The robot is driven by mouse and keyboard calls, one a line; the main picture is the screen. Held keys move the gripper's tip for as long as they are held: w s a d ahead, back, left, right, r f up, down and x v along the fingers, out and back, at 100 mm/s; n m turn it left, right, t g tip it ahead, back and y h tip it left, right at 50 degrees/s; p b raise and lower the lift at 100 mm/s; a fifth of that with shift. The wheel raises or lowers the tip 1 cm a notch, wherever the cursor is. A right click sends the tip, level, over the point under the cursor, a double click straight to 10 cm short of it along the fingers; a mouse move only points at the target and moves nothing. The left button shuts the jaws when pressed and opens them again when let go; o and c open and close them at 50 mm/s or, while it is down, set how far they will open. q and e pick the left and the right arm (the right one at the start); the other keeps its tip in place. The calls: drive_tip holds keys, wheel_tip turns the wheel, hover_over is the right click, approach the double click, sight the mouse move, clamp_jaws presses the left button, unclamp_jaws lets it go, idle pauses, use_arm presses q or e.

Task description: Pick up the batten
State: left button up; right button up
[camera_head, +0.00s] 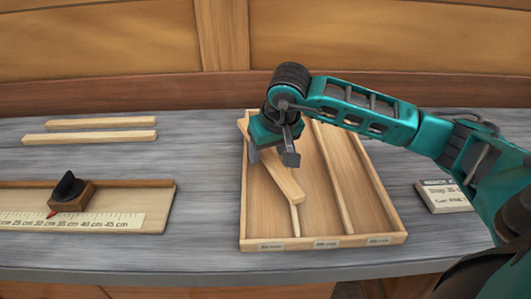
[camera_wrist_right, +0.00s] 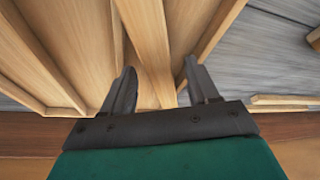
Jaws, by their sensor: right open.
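A pale wooden batten (camera_head: 284,180) lies at a slant in the left part of a shallow wooden tray (camera_head: 398,239), across the left divider. My right gripper (camera_head: 272,156) is over the batten's far half, with one finger on each side of it. In the right wrist view the open fingers (camera_wrist_right: 160,68) straddle the batten (camera_wrist_right: 146,35), with gaps beside it; I cannot tell how far down they reach. The gripper hides part of the batten. Two more battens (camera_head: 100,123) (camera_head: 90,137) lie side by side on the bench at the left. My left gripper is not in view.
The tray has two lengthwise dividers (camera_head: 333,180) and labels on its front rim. A measuring board (camera_head: 150,200) with a scale and a dark-topped block (camera_head: 72,192) lies at left. A printed card block (camera_head: 442,196) is at right. Bench between board and tray is clear.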

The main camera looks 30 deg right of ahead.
drive_tip(key=shift+r, duration=0.1)
clamp_jaws()
idle(0.3)
